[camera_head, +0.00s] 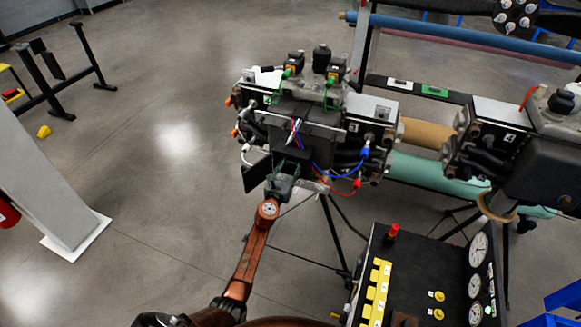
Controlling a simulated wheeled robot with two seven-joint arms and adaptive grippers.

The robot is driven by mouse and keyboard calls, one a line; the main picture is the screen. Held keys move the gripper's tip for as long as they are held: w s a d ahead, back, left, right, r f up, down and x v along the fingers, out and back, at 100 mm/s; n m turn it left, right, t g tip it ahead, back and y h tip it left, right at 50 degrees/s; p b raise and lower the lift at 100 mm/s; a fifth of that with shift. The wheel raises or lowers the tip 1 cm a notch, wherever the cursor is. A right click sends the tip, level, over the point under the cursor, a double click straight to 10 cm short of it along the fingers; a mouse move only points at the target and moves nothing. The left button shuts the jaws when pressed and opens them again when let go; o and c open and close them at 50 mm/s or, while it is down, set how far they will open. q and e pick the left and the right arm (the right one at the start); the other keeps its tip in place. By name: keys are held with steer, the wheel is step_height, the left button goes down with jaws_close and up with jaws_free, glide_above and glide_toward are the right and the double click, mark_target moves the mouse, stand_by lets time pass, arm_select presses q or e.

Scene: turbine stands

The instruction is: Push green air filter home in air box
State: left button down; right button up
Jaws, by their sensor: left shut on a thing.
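The turbine unit (312,118) stands on a thin-legged stand left of the pipes. A dark box, seemingly the air box (310,135), is on its near side, with a dark flat panel (257,174) hanging open at its lower left. My left gripper (288,170) reaches up from below to the front of this box and is shut. Only a little dark green shows at its fingertips, seemingly the green air filter (291,160); the gripper and box hide most of it. I cannot tell how deep it sits. My right gripper is not in view.
Blue and red leads (355,178) hang close to the right of the gripper. A black panel with yellow switches and gauges (420,275) stands at lower right. A second unit (535,150) is at right.

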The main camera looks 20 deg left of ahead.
arm_select(q)
steer(key=shift+w+a+r, duration=0.1)
steer(key=shift+w+r, duration=0.15)
steer(key=shift+r, duration=0.2)
steer(key=c, duration=1.5)
jaws_free()
steer(key=shift+w, duration=0.1)
steer(key=o, duration=0.3)
steer(key=shift+w+f, duration=0.2)
steer(key=shift+f, duration=0.15)
steer(key=shift+o, duration=1)
steer(key=shift+s, duration=0.15)
steer(key=shift+o, duration=0.7)
steer(key=shift+f, duration=0.15)
steer(key=shift+s, duration=0.15)
steer(key=shift+s+d+p, duration=0.2)
steer(key=shift+s+p, duration=0.5)
steer(key=shift+s, duration=0.55)
steer(key=shift+s+d+r+p, duration=0.15)
steer(key=shift+s+p, duration=0.25)
steer(key=shift+s, duration=0.7)
steer(key=shift+s+d+r+p, duration=0.1)
steer(key=shift+s+p, duration=0.25)
steer(key=shift+s, duration=0.7)
